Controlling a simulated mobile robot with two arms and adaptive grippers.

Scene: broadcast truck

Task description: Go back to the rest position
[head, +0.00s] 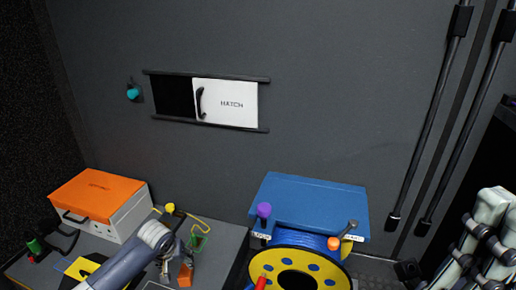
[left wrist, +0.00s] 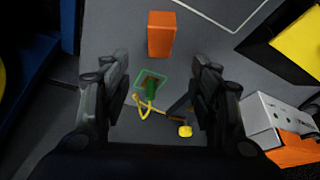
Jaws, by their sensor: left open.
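My left arm comes in from the lower left of the head view. Its gripper (head: 166,266) points down over the grey worktop (head: 218,256). In the left wrist view my left gripper (left wrist: 160,62) is open, with its two fingers wide apart and nothing between them held. An orange block (left wrist: 162,36) stands beyond the fingertips. A green-edged piece (left wrist: 152,80) with a yellow cord (left wrist: 147,108) lies below, seen between the fingers. Grey arm links of mine show at the right of the head view; no right gripper can be made out.
A white case with an orange lid (head: 98,193) stands at left. A blue box (head: 312,200) and a yellow cable reel (head: 328,281) stand right of the worktop. The wall has a white sliding hatch (head: 230,103), partly open, and a teal knob (head: 133,92). Black rods (head: 430,120) stand at right.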

